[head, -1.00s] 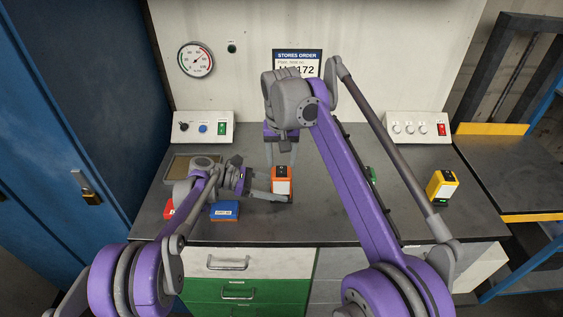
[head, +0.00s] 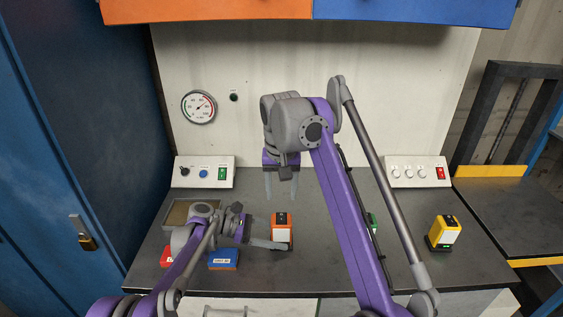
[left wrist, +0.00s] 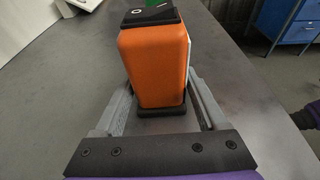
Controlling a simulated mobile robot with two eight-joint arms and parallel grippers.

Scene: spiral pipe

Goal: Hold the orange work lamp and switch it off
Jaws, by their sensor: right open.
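The orange work lamp (head: 281,232) stands upright on the grey bench, with a pale front panel and a black top. In the left wrist view the lamp (left wrist: 154,65) shows its orange back and a black rocker switch (left wrist: 150,16) marked O and I on top. My left gripper (head: 270,244) is low at the lamp; its fingers lie along both sides near the black base and appear closed on it. My right gripper (head: 282,198) is open and empty, pointing down just above the lamp, fingers apart. Which side of the rocker is pressed is unclear.
A yellow lamp (head: 444,232) stands at the right. A blue box (head: 223,259), a partly hidden red one (head: 167,258) and a tray (head: 176,218) are left. Switch boxes stand at back left (head: 204,172) and back right (head: 418,172). A green item is partly behind my right arm.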

